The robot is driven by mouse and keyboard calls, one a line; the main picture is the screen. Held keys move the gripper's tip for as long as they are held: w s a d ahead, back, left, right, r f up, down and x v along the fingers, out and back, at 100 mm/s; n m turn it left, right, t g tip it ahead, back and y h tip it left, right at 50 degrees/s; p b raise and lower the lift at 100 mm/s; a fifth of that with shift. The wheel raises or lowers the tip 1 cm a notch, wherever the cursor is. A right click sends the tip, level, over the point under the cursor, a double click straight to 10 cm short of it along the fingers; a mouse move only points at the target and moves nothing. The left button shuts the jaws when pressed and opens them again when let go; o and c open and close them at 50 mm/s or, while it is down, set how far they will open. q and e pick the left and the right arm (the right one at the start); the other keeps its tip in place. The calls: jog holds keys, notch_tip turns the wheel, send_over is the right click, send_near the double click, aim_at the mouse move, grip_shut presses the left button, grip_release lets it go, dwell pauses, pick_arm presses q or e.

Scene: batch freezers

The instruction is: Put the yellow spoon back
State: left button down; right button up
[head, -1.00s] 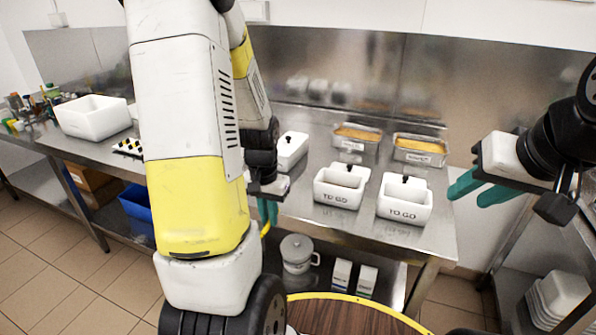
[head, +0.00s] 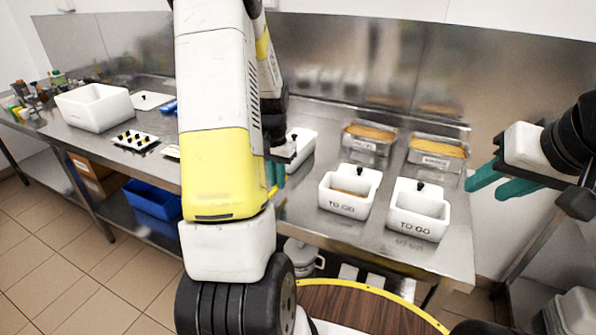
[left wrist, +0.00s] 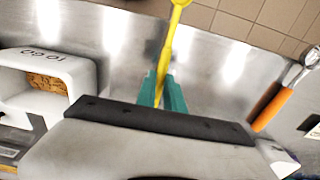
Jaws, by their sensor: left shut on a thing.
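The yellow spoon (left wrist: 172,45) is held between the teal fingers of my left gripper (left wrist: 162,92) in the left wrist view, its yellow length running up past the fingertips. In the head view a small yellow part of the spoon (head: 272,191) shows beside my left gripper (head: 279,174), over the front of the steel counter; my left arm hides much of it. My right gripper (head: 505,184) hangs at the right, its teal fingers apart and empty.
Two white TO GO boxes (head: 345,207) (head: 417,228) stand on the counter (head: 300,215), with two metal pans of yellow food (head: 369,138) (head: 437,153) behind. A white bin (head: 72,113) stands at the left. An orange-handled tool (left wrist: 272,108) shows in the left wrist view.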

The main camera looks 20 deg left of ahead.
aim_at(281, 193)
pick_arm(q)
jog(key=shift+w+a+f, duration=0.1)
jog(key=shift+w+a, duration=0.05)
jog(key=shift+w, duration=1.05)
jog(key=shift+w+f, duration=0.2)
jog(key=shift+w, duration=0.05)
jog(key=shift+f, duration=1.55)
jog(key=shift+f, duration=0.2)
jog(key=c, duration=1.5)
grip_release()
jog(key=shift+o, duration=0.2)
